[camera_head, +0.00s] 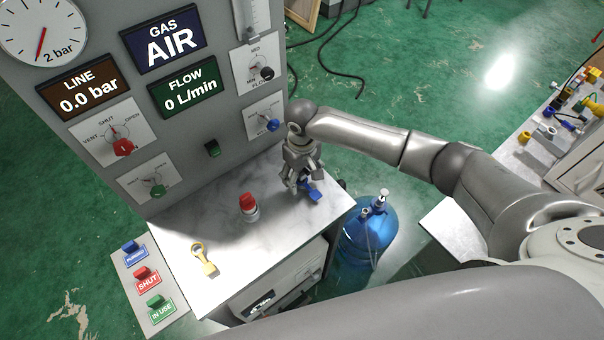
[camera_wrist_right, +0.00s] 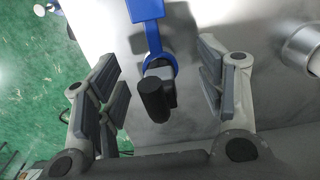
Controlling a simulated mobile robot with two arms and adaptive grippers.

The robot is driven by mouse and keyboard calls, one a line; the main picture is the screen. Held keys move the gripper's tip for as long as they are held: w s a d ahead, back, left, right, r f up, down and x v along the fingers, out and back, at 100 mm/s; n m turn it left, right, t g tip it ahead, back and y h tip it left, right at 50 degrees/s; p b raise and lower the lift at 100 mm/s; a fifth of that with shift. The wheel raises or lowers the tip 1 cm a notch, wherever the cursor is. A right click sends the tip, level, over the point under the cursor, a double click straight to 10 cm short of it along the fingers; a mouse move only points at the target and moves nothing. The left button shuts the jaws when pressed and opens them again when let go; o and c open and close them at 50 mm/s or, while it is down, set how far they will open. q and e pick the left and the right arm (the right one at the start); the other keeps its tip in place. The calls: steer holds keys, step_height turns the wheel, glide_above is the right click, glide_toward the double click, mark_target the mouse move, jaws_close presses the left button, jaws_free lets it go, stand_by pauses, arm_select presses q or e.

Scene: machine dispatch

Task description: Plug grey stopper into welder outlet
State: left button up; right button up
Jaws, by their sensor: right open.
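My right gripper (camera_head: 299,184) is open above the worktop, near its right corner. In the right wrist view its fingers (camera_wrist_right: 160,95) stand apart on either side of a dark grey, cylinder-like piece (camera_wrist_right: 155,100). This piece may be the grey stopper. A blue ring (camera_wrist_right: 148,62) with a flat blue tab (camera_wrist_right: 145,9) is around or behind it. In the head view the blue tab (camera_head: 314,192) shows just beside the fingers. The fingers do not appear to touch the dark piece. I cannot identify the welder outlet with certainty. My left gripper is out of view.
A red-capped metal fitting (camera_head: 248,206) stands left of the gripper; a metal cylinder (camera_wrist_right: 303,48) shows at the wrist view's right edge. A yellow tag (camera_head: 204,258) lies on the worktop (camera_head: 190,232). The gauge panel (camera_head: 205,120) rises behind. A blue bottle (camera_head: 368,238) stands beside the worktop.

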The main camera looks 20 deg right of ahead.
steer(key=shift+r, duration=0.2)
steer(key=shift+r+p, duration=1.45)
steer(key=shift+p, duration=0.25)
steer(key=shift+r, duration=1.4)
